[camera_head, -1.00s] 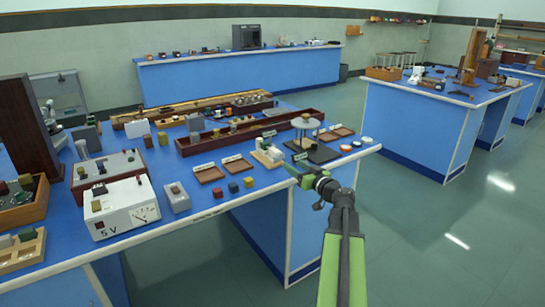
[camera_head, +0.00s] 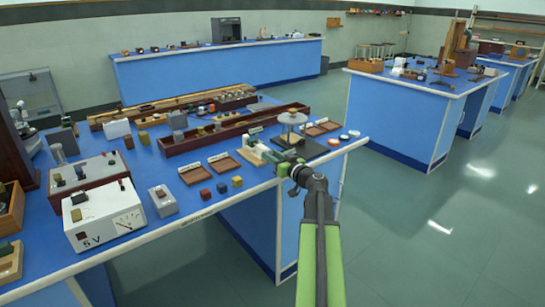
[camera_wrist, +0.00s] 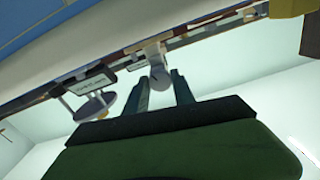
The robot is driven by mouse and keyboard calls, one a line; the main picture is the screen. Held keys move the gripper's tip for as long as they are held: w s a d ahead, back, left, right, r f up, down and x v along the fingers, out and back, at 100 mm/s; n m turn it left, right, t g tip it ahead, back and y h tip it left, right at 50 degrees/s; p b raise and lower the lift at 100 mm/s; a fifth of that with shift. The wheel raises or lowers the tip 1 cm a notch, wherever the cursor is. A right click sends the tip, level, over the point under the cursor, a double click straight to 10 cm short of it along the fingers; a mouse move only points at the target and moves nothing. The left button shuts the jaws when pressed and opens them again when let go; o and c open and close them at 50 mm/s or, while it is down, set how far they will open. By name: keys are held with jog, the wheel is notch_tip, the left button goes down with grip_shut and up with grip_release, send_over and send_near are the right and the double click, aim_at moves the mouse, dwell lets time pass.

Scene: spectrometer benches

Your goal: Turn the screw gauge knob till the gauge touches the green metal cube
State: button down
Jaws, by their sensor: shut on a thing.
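The screw gauge (camera_head: 255,155) is a small pale device at the front edge of the near blue bench in the head view. My gripper (camera_head: 278,165) is at its right end, by the bench edge. In the wrist view, the two fingers of my gripper (camera_wrist: 162,88) stand on either side of a grey rounded knob (camera_wrist: 158,74) and are shut on it. The green metal cube cannot be made out clearly; the gauge's jaws are too small to tell whether they touch it.
Red, blue and yellow cubes (camera_head: 221,187) lie left of the gauge, near the bench edge. Two brown trays (camera_head: 223,164) lie behind them. A round-topped stand (camera_head: 291,120) on a dark base is close behind my gripper. The floor (camera_head: 400,220) to the right is clear.

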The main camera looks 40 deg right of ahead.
jog(key=shift+m, duration=0.3)
jog(key=m, duration=0.3)
jog(key=shift+m, duration=0.3)
jog(key=shift+s+m, duration=0.1)
jog(key=shift+m, duration=1.8)
jog(key=c, duration=1.1)
grip_release()
jog(key=shift+o, duration=0.2)
